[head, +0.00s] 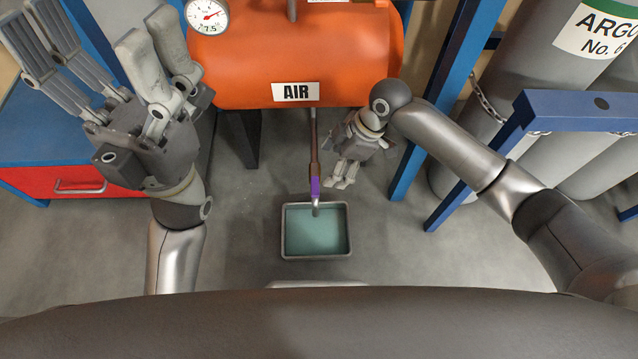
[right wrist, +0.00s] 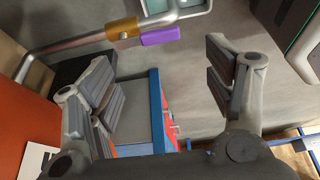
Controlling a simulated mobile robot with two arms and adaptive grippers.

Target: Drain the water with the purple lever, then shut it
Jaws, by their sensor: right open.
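The purple lever (head: 315,186) is on the drain pipe (head: 313,145) under the orange air tank (head: 290,55). In the right wrist view the purple lever (right wrist: 160,35) lies along the pipe beside a brass-coloured valve body (right wrist: 122,29). A grey tray (head: 284,232) with greenish water stands on the floor below the pipe's outlet. My right gripper (head: 343,183) is open and empty, just right of the lever and apart from it. My left gripper (head: 100,60) is raised at the upper left with fingers spread, empty and far from the lever.
A gauge (head: 207,14) sits on the tank. A red drawer cabinet with a blue top (head: 75,180) is at left. A blue rack (head: 560,110) with grey gas cylinders (head: 530,60) is at right, close to my right arm. The floor around the tray is clear.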

